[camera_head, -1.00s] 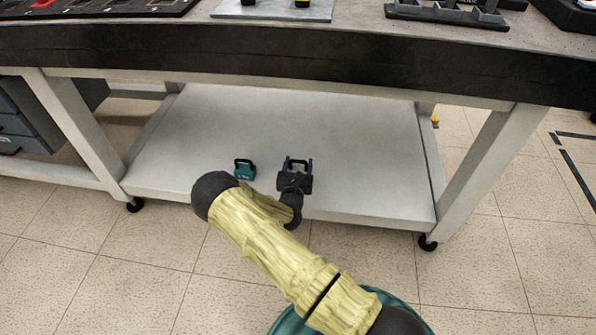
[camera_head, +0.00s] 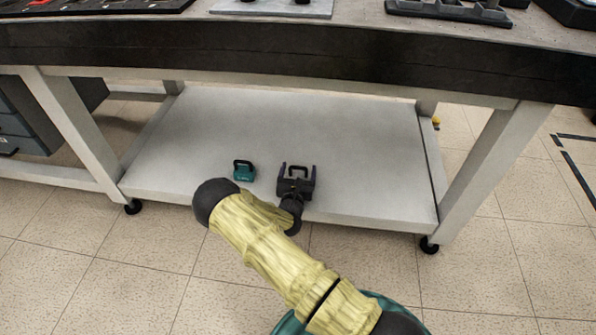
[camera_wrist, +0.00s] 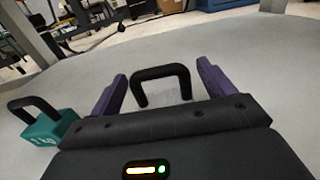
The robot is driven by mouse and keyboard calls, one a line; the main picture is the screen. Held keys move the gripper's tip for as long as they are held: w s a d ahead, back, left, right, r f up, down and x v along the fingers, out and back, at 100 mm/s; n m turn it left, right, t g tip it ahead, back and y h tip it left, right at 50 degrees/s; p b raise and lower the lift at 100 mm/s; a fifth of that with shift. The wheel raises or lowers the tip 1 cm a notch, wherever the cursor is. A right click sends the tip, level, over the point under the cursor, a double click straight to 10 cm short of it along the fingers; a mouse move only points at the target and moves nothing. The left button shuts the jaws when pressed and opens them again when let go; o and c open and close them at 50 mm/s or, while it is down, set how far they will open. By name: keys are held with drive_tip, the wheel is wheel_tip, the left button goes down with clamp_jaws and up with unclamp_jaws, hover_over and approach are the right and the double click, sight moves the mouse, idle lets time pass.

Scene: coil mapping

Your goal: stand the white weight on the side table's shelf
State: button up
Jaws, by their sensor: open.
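The white weight stands on the low white shelf (camera_head: 350,150) under the table. In the wrist view, its black loop handle (camera_wrist: 163,72) rises upright between my fingers, and little of its pale body shows behind my gripper's front edge. In the head view, the handle (camera_head: 298,168) is small between the fingers and the body blends into the shelf. My gripper (camera_head: 298,171) is open near the shelf's front edge, one finger on each side of the handle. In the wrist view, gaps show between the handle and both fingers.
A teal weight (camera_head: 244,171) with a black handle stands on the shelf just left of my gripper; it also shows in the wrist view (camera_wrist: 50,128). The dark-edged tabletop (camera_head: 300,50) overhangs the shelf. The shelf is bare behind and to the right.

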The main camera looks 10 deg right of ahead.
drive_tip(key=shift+s+a+r+p, duration=0.15)
drive_tip(key=shift+s+p, duration=0.2)
drive_tip(key=shift+s, duration=0.05)
drive_tip(key=p+v, duration=0.5)
drive_tip(key=v, duration=0.6)
